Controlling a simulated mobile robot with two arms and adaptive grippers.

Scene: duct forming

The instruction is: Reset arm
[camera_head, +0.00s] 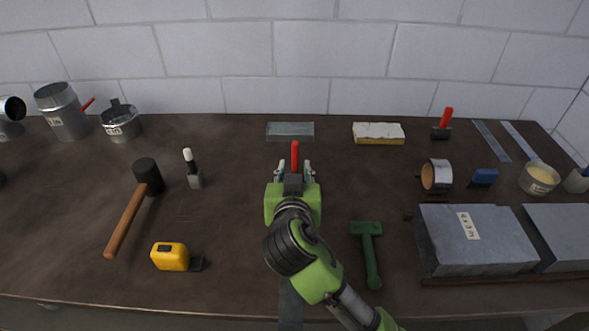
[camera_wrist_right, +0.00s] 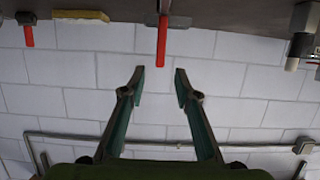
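My right gripper (camera_head: 294,170) is over the middle of the workbench (camera_head: 240,230), with its arm coming in from the lower right. Its two fingers are spread apart, and the right wrist view shows nothing between the fingertips (camera_wrist_right: 159,72). A red-handled tool (camera_head: 295,155) shows just beyond and between the fingers in the head view. In the right wrist view the red handle (camera_wrist_right: 162,40) lies beyond the fingertips, apart from them; the tool's lower part is hidden by the gripper in the head view. My left gripper is in neither view.
A mallet (camera_head: 127,213), yellow tape measure (camera_head: 171,257) and marker (camera_head: 192,168) lie left. A green tool (camera_head: 368,252) lies right of my arm, near sheet-metal boxes (camera_head: 478,240). A sponge-like block (camera_head: 378,133) and metal cans (camera_head: 61,110) stand toward the white block wall (camera_head: 300,50).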

